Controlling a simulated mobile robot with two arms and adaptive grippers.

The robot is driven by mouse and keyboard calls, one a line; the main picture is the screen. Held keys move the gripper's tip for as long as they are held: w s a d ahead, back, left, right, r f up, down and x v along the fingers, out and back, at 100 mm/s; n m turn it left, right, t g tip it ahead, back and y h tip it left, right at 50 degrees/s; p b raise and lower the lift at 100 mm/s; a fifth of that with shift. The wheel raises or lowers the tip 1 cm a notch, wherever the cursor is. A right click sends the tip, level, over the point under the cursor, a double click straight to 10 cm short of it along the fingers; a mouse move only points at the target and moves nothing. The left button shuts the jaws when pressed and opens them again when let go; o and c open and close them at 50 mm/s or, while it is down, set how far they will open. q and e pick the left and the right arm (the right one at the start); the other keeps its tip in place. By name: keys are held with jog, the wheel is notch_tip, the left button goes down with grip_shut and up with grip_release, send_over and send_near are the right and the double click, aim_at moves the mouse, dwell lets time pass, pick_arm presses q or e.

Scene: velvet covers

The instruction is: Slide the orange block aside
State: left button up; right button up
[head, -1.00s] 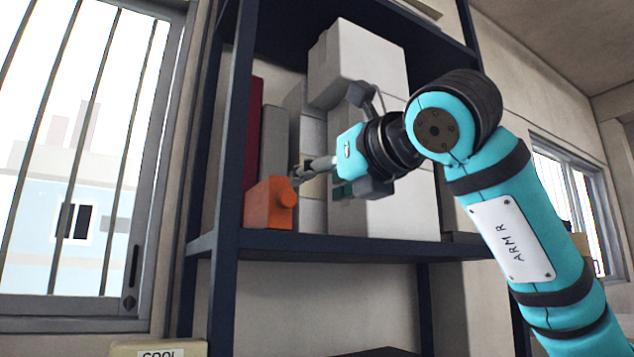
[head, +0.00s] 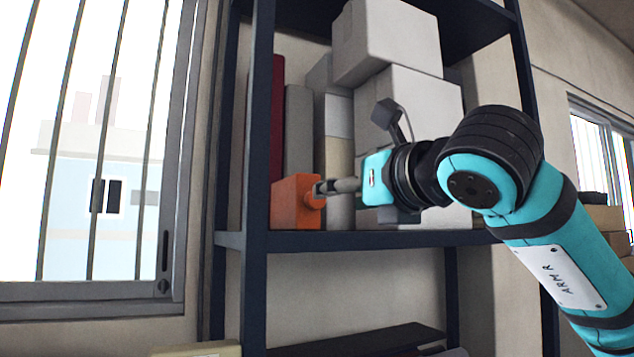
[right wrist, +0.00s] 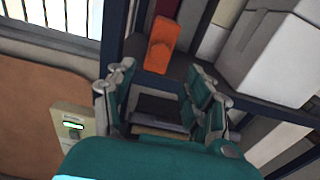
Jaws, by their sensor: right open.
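I cannot tell whether a fingertip touches the block. My left gripper is in neither view.
The dark shelf board (head: 400,239) and left post (head: 257,140) frame the block. A dark red book (head: 278,115) and a grey one (head: 298,135) stand behind it. White boxes (head: 387,45) are stacked to the right, behind my gripper. A barred window is at left.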

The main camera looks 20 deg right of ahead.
aim_at(297, 204)
pick_arm(q)
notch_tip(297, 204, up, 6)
jog(key=p, duration=0.4)
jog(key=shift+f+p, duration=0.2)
jog(key=shift+p, duration=0.15)
pick_arm(e)
jog(key=w, duration=0.9)
jog(key=shift+a, duration=0.3)
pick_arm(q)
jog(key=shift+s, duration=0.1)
pick_arm(e)
jog(key=shift+c, duration=0.3)
grip_shut()
